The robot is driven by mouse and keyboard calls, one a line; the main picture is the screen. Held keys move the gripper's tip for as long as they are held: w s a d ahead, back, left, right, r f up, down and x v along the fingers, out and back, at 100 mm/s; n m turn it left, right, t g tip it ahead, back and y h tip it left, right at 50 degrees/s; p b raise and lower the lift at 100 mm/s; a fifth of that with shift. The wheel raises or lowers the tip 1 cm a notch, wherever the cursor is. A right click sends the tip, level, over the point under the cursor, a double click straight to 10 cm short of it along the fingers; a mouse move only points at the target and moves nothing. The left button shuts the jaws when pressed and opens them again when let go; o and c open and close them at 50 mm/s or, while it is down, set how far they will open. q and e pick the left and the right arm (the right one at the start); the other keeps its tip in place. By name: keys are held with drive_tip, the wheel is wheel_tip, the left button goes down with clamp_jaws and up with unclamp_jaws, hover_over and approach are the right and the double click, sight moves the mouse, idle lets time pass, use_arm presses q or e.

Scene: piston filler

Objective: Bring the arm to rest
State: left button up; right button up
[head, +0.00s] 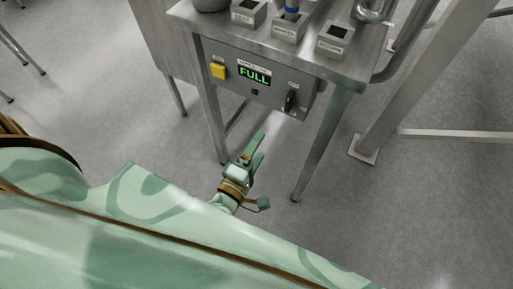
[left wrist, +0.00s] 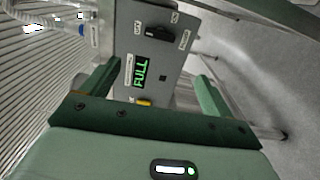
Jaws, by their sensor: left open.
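My left gripper (head: 256,148) is open and empty in the head view, below and in front of the steel machine table. In the left wrist view its two fingers (left wrist: 155,90) stand apart, with the grey control panel (left wrist: 165,30) seen between and beyond them. The panel also shows in the head view (head: 230,88), with a green display (head: 254,76) reading FULL, a yellow button (head: 218,71) and a black knob (head: 291,100). The gripper touches nothing that I can see. My right gripper is not in view.
The steel table (head: 345,72) carries several grey square holders (head: 335,39), one with a blue-topped item (head: 291,6). Its legs (head: 305,165) stand near my gripper. A steel frame post (head: 400,90) stands at right. The grey floor (head: 420,200) at lower right is clear.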

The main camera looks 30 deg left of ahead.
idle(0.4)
use_arm(q)
drive_tip(key=s+f+m+g+h, duration=0.2)
drive_tip(key=s+f+m+g, duration=0.2)
drive_tip(key=f+m, duration=0.45)
drive_tip(key=s+f+m+g+h, duration=0.1)
drive_tip(key=s+f+m+g, duration=0.35)
drive_tip(key=f, duration=0.75)
drive_tip(key=s+a+f+m+g+y, duration=0.1)
drive_tip(key=s+a+f+m+g, duration=0.2)
drive_tip(key=s+f, duration=0.2)
drive_tip(key=s+a+f+m+g+y, duration=0.1)
drive_tip(key=s+f, duration=0.4)
drive_tip(key=s, duration=0.7)
drive_tip(key=s+a+f+m+g+y, duration=0.1)
drive_tip(key=s+a+f+m+g, duration=0.3)
drive_tip(key=s, duration=0.4)
drive_tip(key=shift+s+a+f+m+g+y, duration=0.35)
drive_tip(key=shift+a+f, duration=0.25)
drive_tip(key=shift+f, duration=0.35)
